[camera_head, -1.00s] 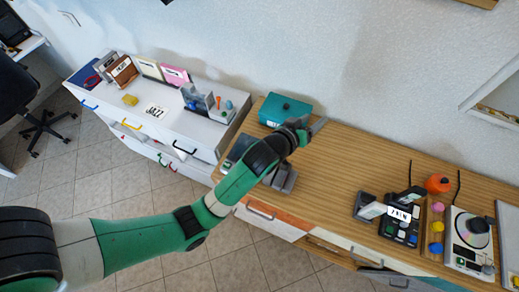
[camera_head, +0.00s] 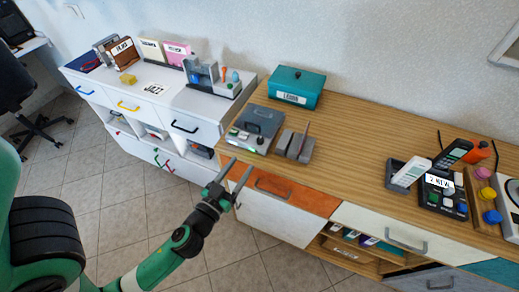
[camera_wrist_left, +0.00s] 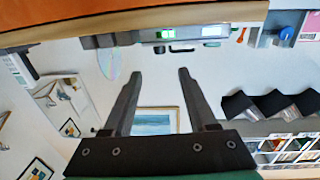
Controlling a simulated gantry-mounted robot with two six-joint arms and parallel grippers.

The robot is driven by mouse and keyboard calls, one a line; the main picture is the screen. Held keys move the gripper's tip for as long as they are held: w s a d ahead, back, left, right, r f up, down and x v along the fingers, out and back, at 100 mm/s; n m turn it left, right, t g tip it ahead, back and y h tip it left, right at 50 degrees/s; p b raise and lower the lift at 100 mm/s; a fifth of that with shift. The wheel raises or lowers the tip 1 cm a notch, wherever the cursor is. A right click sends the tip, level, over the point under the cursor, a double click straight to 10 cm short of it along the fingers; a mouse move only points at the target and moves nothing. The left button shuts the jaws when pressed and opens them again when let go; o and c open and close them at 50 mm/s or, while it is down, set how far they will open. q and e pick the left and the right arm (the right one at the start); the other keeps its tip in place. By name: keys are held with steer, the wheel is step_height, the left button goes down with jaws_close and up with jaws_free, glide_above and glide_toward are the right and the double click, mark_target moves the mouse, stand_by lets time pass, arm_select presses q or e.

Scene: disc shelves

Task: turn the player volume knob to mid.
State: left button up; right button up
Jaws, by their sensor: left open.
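A grey box-shaped device (camera_head: 255,124) with a dark handle-like piece on top and small controls along its front edge stands at the left end of the wooden counter. It looks like the player, but I cannot tell which control is the volume knob or where it points. A green light shows on its front. A device front with a green-lit display (camera_wrist_left: 168,34) shows at the top of the left wrist view. My left gripper (camera_head: 240,168) is open and empty, in front of the counter and below the device, apart from it. Its open fingers (camera_wrist_left: 159,74) also show in the left wrist view. My right gripper is not in view.
A teal box (camera_head: 297,88) stands behind the device, and a grey holder (camera_head: 295,146) stands to its right. The orange drawer front (camera_head: 285,197) is close to my left gripper. A white cabinet (camera_head: 170,96) adjoins on the left. The counter's middle is clear.

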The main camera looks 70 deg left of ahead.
mark_target(258, 142)
arm_select(q)
steer(key=p+x, duration=0.3)
steer(key=x, duration=0.8)
steer(key=shift+w+a+p, duration=0.1)
steer(key=shift+p, duration=0.25)
steer(key=shift+c, duration=0.2)
jaws_close()
